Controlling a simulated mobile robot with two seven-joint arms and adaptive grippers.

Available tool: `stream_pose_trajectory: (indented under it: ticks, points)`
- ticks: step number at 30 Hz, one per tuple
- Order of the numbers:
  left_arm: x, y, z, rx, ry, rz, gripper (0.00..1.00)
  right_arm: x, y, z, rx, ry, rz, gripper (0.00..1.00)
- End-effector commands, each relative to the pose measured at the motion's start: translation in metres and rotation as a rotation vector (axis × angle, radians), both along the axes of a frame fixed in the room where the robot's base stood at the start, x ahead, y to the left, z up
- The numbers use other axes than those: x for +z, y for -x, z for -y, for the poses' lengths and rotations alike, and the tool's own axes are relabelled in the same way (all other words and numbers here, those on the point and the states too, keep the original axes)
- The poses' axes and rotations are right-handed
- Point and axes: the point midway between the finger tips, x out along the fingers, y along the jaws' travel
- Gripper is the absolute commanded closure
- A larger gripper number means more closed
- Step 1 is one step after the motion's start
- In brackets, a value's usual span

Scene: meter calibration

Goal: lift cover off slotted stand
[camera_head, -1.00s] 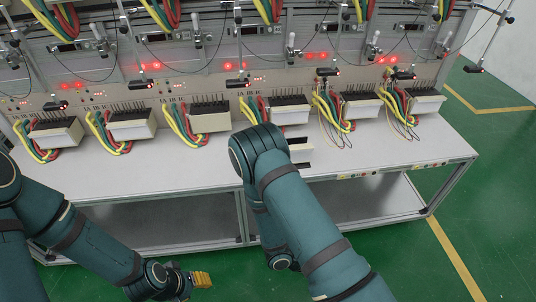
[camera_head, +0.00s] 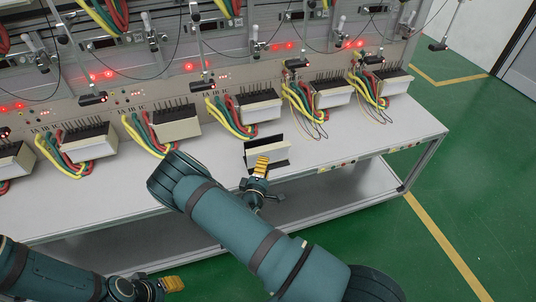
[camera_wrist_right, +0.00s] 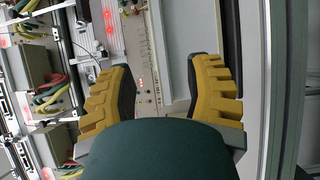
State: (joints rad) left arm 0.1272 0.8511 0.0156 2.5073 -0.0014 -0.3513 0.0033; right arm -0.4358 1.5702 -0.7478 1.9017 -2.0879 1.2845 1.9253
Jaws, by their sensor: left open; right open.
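A small pale block with black edges (camera_head: 280,155) sits on the white bench in front of the meter row, in the head view. It looks like the cover and slotted stand together; I cannot tell the two apart at this size. My right gripper (camera_head: 262,167) is just in front of it, partly overlapping it; contact cannot be told. In the right wrist view its yellow fingers (camera_wrist_right: 158,78) are wide apart with nothing held between them. My left gripper (camera_head: 172,284) is open and low, in front of the bench and away from the block.
Several pale terminal boxes (camera_head: 178,132) with coloured cables stand along the back of the bench (camera_head: 355,150). Loose thin wires (camera_head: 308,125) hang near the right boxes. The bench top right of the block is mostly clear. Green floor (camera_head: 470,170) lies beyond the right edge.

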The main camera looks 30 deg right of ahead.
Motion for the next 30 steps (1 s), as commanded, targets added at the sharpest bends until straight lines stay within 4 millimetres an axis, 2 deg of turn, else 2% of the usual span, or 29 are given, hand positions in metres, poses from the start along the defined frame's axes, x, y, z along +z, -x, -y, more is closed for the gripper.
stream_pose_trajectory:
  ticks: [8, 16, 25, 26, 30]
  points:
    - [-0.005, -0.001, 0.0, 0.001, 0.0, 0.003, 0.53, 0.0, -0.015, 0.015, 0.0, 0.001, 0.001, 0.49]
    - [-0.015, -0.003, 0.0, 0.002, -0.001, 0.007, 0.53, -0.001, -0.04, 0.04, -0.001, 0.001, -0.001, 0.49]
    - [-0.015, -0.003, 0.0, 0.002, -0.001, 0.008, 0.53, 0.001, -0.044, 0.044, -0.001, 0.0, -0.001, 0.49]
    - [-0.015, -0.003, 0.0, 0.002, -0.001, 0.008, 0.53, 0.001, -0.044, 0.044, -0.001, 0.0, -0.001, 0.46]
    - [-0.015, -0.003, 0.0, 0.002, -0.001, 0.008, 0.53, 0.001, -0.044, 0.044, -0.001, 0.0, -0.001, 0.95]
